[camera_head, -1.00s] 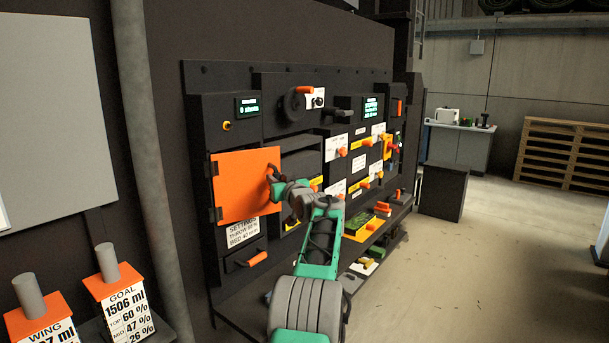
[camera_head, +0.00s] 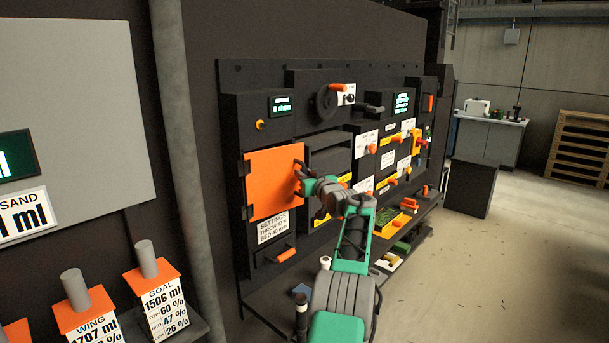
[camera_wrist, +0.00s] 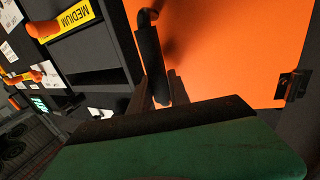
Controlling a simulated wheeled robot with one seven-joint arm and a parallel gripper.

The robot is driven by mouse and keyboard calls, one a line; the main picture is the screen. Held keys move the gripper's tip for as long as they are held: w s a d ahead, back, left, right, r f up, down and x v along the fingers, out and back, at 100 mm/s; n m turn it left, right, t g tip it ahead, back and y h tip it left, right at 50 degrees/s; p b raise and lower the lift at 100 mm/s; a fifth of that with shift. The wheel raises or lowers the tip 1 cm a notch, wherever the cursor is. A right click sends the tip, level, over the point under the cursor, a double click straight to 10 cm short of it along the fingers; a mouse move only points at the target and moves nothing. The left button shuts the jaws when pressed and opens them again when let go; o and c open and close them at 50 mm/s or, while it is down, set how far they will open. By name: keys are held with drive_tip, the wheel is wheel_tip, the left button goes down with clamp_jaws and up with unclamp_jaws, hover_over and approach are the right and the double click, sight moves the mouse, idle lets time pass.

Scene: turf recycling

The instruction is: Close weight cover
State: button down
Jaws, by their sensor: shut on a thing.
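The weight cover, which I take to be the orange door (camera_head: 272,182), hangs on black hinges along its left edge on the dark machine panel. My gripper (camera_head: 301,178) is at the cover's right edge, shut on its dark handle. In the wrist view, the orange cover (camera_wrist: 225,45) fills the upper right, with a hinge at far right. The dark handle (camera_wrist: 148,50) runs down to my gripper's fingers (camera_wrist: 160,90). The green gripper body hides the lower part. I cannot tell how wide a gap remains between the cover and the panel.
A settings label (camera_head: 273,226) and an orange-handled drawer (camera_head: 285,255) are below the cover. Knobs, levers and yellow labels fill the panel to the right. Labelled containers (camera_head: 160,300) stand at lower left. Open floor (camera_head: 480,270) lies at right.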

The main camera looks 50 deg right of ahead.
drive_tip(key=c, duration=1.2)
unclamp_jaws()
drive_tip(key=shift+c, duration=0.2)
drive_tip(key=shift+s+a+b, duration=0.2)
drive_tip(key=shift+s+b, duration=0.25)
drive_tip(key=shift+s, duration=0.05)
drive_tip(key=b+v, duration=0.3)
drive_tip(key=v, duration=0.3)
drive_tip(key=shift+s+a, duration=0.25)
drive_tip(key=shift+s, duration=0.1)
drive_tip(key=shift+c, duration=0.3)
